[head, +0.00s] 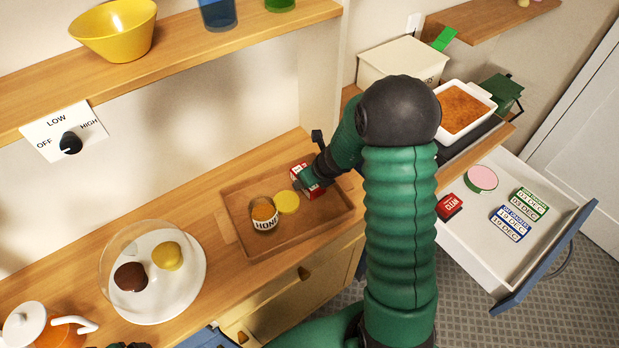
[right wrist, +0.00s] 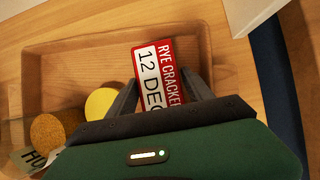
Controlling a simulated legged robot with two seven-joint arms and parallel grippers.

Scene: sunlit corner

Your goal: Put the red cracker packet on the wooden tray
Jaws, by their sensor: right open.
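The red rye cracker packet (head: 299,170) is at the back right part of the wooden tray (head: 240,238), within its rim. In the right wrist view the packet (right wrist: 153,62), with its white date label, shows between the two fingers of my right gripper (right wrist: 160,88). The fingers are apart, with gaps beside the packet; its near end is hidden by the gripper. In the head view my right gripper (head: 312,178) is low over the tray at the packet. A dark green part at the bottom left edge may be my left gripper, too cut off to read.
A honey jar (head: 264,214) and a yellow round lid (head: 287,202) are on the tray. A glass-domed plate (head: 190,290) and a teapot (head: 40,328) stand left. The open drawer (head: 475,240) at right holds a red box, cards and a pink-topped tin.

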